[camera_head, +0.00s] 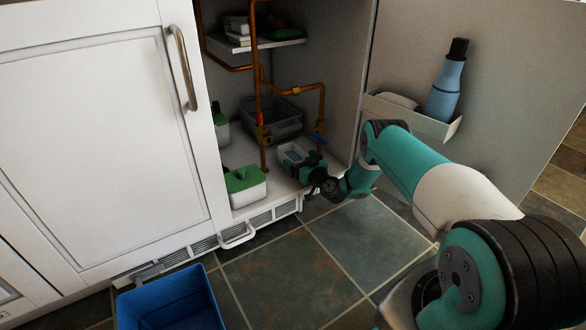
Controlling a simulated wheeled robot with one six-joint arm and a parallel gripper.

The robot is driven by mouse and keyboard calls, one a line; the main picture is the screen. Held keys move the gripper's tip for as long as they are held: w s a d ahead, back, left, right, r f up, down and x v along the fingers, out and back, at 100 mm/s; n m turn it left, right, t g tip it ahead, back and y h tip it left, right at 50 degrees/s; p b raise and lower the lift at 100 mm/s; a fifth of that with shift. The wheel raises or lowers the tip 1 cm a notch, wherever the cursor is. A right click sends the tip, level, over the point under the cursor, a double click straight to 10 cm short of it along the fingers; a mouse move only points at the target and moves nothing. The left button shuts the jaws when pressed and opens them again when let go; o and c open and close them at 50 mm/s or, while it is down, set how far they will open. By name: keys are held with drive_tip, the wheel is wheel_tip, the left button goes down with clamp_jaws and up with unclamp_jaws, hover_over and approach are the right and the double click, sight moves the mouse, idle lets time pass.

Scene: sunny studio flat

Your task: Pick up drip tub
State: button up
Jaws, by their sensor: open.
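A grey open tub (283,130) stands on the cabinet floor at the back, behind the copper pipes; it looks like the drip tub. A smaller pale tub or box (292,152) sits nearer the front, right at my gripper; I cannot tell which of the two the task names. My gripper (297,163) is open, low inside the cabinet's front right. It partly covers the pale tub, and I cannot tell whether it touches it. The fingertips are small and dark, so their exact place is hard to see.
Copper pipes (259,100) with red and blue valve handles stand in front of the grey tub. A green-topped white box (245,185) is at the front left. The open door (490,110) carries a rack with a blue bottle (446,86). A blue bin (170,300) stands on the floor.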

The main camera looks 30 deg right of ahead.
drive_tip(key=shift+w, duration=0.35)
drive_tip(key=shift+c, duration=0.5)
drive_tip(key=shift+r, duration=0.1)
drive_tip(key=c, duration=0.9)
drive_tip(key=shift+r+p, duration=0.25)
drive_tip(key=shift+p, duration=0.1)
drive_tip(key=shift+c, duration=0.2)
